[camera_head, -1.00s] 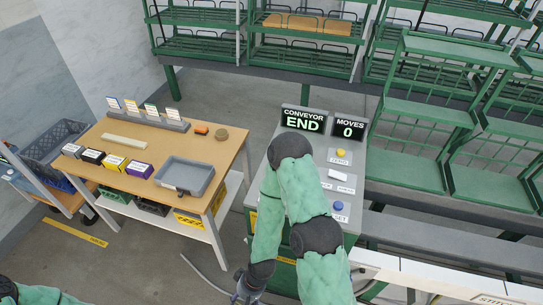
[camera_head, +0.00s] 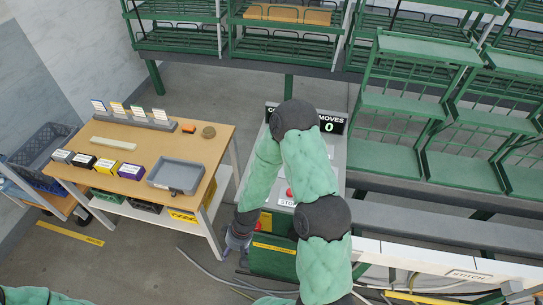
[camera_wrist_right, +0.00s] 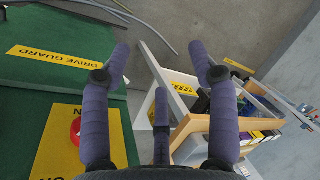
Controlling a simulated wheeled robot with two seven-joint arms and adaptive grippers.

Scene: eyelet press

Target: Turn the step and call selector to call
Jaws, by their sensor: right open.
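The step and call selector is not visible; my right arm covers most of the grey console (camera_head: 339,150) in the head view. My right gripper (camera_head: 236,246) hangs low beside the console's front left corner, pointing away from its top. In the right wrist view the gripper (camera_wrist_right: 160,58) has its purple fingers spread, with nothing between them. A green console side and a red button (camera_wrist_right: 76,131) on a yellow plate (camera_wrist_right: 60,150) lie left of the fingers there. My left gripper is out of view; only a piece of left arm shows at the bottom left.
A MOVES display (camera_head: 331,125) reads 0. A wooden table (camera_head: 204,146) with a grey tray (camera_head: 175,189) stands left of the console. Green racks (camera_head: 395,150) stand behind and right. Cables (camera_head: 205,266) lie on the floor near my right gripper.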

